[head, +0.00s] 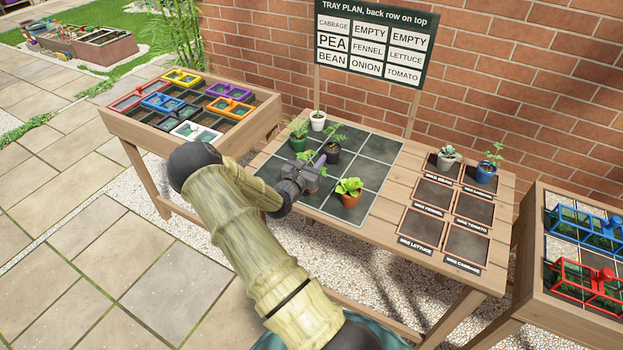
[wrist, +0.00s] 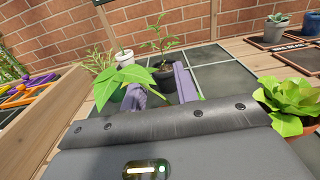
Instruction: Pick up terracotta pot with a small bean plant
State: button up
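A small terracotta pot with a broad-leaved bean plant (head: 311,162) stands on the dark tiled mat (head: 378,150), mostly covered by my gripper in the head view. In the wrist view the broad green leaves (wrist: 128,76) rise over the left finger; the pot itself is hidden behind the gripper body. My gripper (head: 308,174) is low at the pot, its purple-grey fingers (wrist: 162,92) apart on either side of the plant. Whether the fingers touch the pot is hidden.
Close behind stand a black pot (head: 333,155), a green pot (head: 298,143) and a white pot (head: 318,123). A lettuce in an orange pot (head: 350,199) is just right. A wooden crate (head: 150,130) borders the left; a sign (head: 375,40) stands behind.

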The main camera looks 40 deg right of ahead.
dwell(0.5)
grip_shut()
notch_tip(320, 180, up, 10)
dwell(0.6)
dwell(0.5)
